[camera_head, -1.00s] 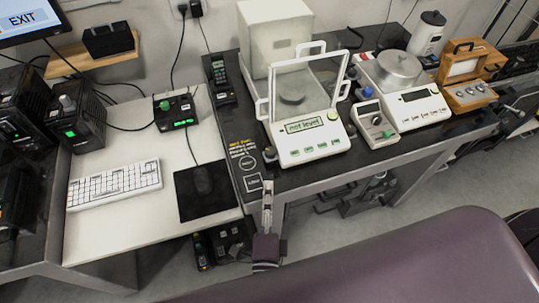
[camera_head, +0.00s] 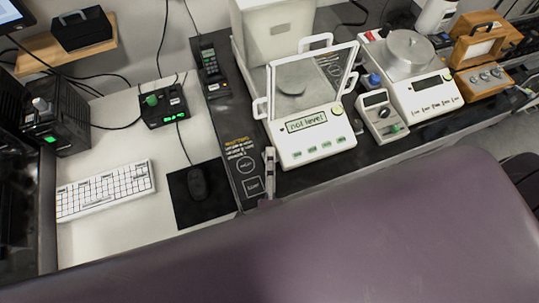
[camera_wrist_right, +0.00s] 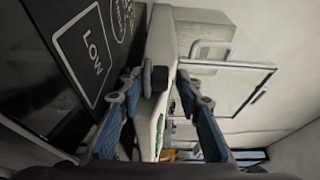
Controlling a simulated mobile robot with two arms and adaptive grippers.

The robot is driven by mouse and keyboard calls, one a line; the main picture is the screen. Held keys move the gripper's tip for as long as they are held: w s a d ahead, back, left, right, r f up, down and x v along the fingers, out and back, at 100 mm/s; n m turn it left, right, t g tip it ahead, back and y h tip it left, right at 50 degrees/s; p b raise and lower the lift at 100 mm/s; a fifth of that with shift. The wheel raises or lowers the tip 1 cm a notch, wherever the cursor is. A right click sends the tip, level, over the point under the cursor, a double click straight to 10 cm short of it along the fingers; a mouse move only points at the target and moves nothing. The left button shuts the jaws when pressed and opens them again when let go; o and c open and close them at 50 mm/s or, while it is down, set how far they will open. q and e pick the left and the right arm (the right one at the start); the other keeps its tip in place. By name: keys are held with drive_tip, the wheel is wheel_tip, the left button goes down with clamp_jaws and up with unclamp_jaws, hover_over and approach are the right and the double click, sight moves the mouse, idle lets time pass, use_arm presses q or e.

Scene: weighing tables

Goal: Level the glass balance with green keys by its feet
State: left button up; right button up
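The glass balance with green keys (camera_head: 313,154) stands on the dark table, its display reading "not level". A round green spot (camera_head: 337,108) sits at its front panel's upper right corner; its detail is too small to read. My right gripper (camera_head: 269,156) is at the balance's front left corner and hides the foot there. In the right wrist view, a black foot knob (camera_wrist_right: 158,78) shows beside the white body, between and slightly beyond the fingertips of my right gripper (camera_wrist_right: 158,92). My left gripper is not in view.
A grey meter (camera_head: 382,118) and a second white balance (camera_head: 423,91) stand to the right. Printed "Low" markings (camera_head: 253,187) lie on the table left of the gripper. A mouse (camera_head: 197,183) and keyboard (camera_head: 105,190) are on the white desk.

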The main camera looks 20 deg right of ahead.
drive_tip(key=shift+s, duration=0.15)
drive_tip(key=c, duration=0.4)
drive_tip(key=shift+c, duration=1.2)
clamp_jaws()
drive_tip(key=shift+r, duration=0.1)
drive_tip(key=shift+d+n+y+p, duration=0.15)
drive_tip(key=shift+n+y+p, duration=0.2)
drive_tip(key=shift+y, duration=0.25)
drive_tip(key=n+y, duration=0.2)
drive_tip(key=shift+d+t+y, duration=0.25)
drive_tip(key=shift+t+y, duration=0.15)
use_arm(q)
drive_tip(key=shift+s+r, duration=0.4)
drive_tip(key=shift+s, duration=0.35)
use_arm(e)
drive_tip(key=shift+d+n+y, duration=0.1)
drive_tip(key=shift+n+y, duration=0.85)
drive_tip(key=shift+y, duration=0.65)
